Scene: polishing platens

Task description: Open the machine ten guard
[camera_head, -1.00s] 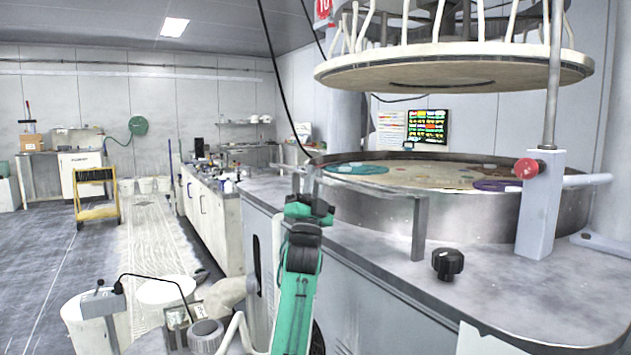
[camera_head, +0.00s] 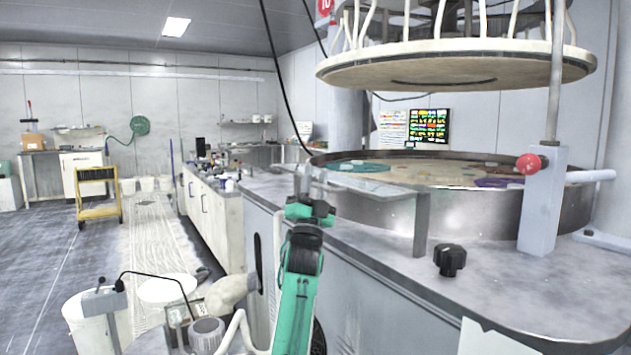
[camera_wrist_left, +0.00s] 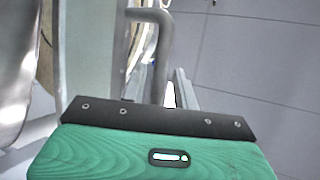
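The machine ten guard (camera_head: 375,187) is a flat grey panel along the front rim of the round metal basin (camera_head: 480,215). It is tilted, with its upper face showing, and a post stands at its right end. My left gripper (camera_head: 304,184) is at the guard's left end. In the left wrist view a bent grey bar (camera_wrist_left: 152,50) rises just beyond my green gripper body. The fingers are mostly hidden, so I cannot tell whether they close on the bar. My right gripper is not in view.
A large round plate (camera_head: 455,68) hangs above the basin. A black knob (camera_head: 449,260) and a grey post with a red button (camera_head: 528,164) are on the machine top. A long bench (camera_head: 212,205) stands to the left, with a yellow cart (camera_head: 98,207) on open floor beyond.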

